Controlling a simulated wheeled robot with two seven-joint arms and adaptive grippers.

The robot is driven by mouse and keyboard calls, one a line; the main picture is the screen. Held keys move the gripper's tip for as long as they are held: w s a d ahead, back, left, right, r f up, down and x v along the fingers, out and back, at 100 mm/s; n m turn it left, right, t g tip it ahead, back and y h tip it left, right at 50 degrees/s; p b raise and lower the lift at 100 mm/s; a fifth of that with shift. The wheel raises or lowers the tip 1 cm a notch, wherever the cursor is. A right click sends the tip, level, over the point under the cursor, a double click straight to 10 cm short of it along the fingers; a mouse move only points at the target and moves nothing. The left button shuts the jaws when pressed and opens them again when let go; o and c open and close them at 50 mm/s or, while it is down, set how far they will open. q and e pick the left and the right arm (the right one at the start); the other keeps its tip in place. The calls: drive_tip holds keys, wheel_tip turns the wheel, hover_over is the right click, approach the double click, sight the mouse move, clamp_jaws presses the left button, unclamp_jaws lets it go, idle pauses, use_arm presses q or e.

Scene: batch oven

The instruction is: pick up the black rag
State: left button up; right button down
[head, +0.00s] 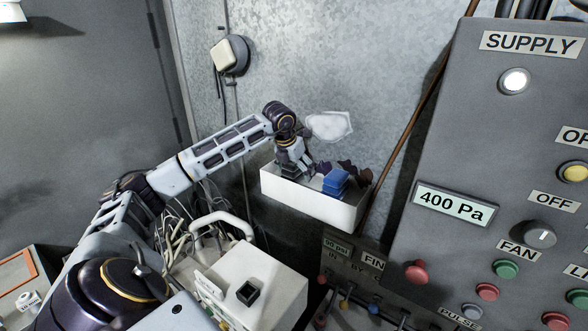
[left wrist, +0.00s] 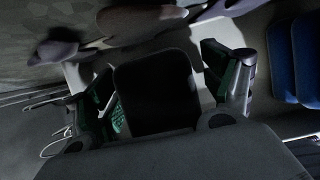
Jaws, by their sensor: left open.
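A black, square-looking piece (left wrist: 155,92) with rounded corners lies between the fingers of my left gripper in the left wrist view; it looks like the black rag. In the head view I cannot pick it out, as the gripper covers that part of the bin. My left gripper (head: 294,168) reaches down into the left end of the white bin (head: 312,203) on the wall. Its fingers stand apart, one on each side of the black piece, and I cannot tell whether they touch it. My right gripper is in neither view.
Folded blue cloths (head: 335,182) lie in the bin right of the gripper. Dark crumpled things (head: 355,172) lie behind them. A pale sheet (head: 330,126) shows above the bin. The control panel (head: 455,150) stands to the right, a white box with a handle (head: 245,280) below.

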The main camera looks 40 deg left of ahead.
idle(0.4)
use_arm(q)
drive_tip(key=c, duration=0.9)
drive_tip(key=shift+o, duration=0.2)
drive_tip(key=shift+r, duration=0.15)
drive_tip(key=shift+r+b, duration=0.35)
drive_tip(key=shift+r, duration=0.75)
drive_tip(key=shift+r+b, duration=0.45)
drive_tip(key=shift+r, duration=3.25)
